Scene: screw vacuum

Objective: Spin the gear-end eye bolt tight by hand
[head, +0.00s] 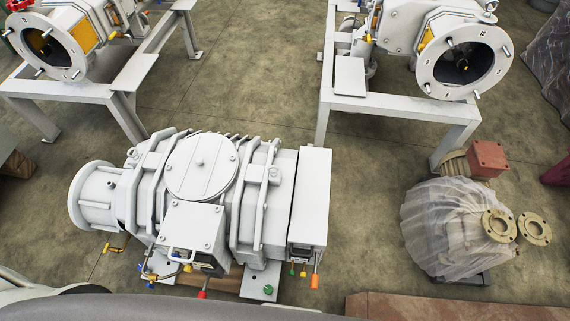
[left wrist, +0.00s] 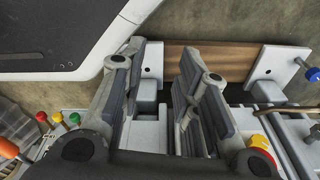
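The grey vacuum pump (head: 202,168) lies in the middle of the head view, with a flanged round end on the left and a box-shaped cover (head: 312,195) on the right. I cannot make out an eye bolt on this pump in either view. My left gripper (left wrist: 163,75) is open in the left wrist view, with a gap between its fingers and nothing held. It is over the pump's near side, close to the wooden beam (left wrist: 215,60) and two white foot plates. Whether it touches anything cannot be told. My right gripper is in neither view.
Coloured caps (head: 297,271) and an orange knob (head: 314,282) stick out at the pump's near side. Two similar pumps stand on frames (head: 345,80) behind. A plastic-wrapped part (head: 445,230) sits at right. Open floor (head: 240,70) lies behind the pump.

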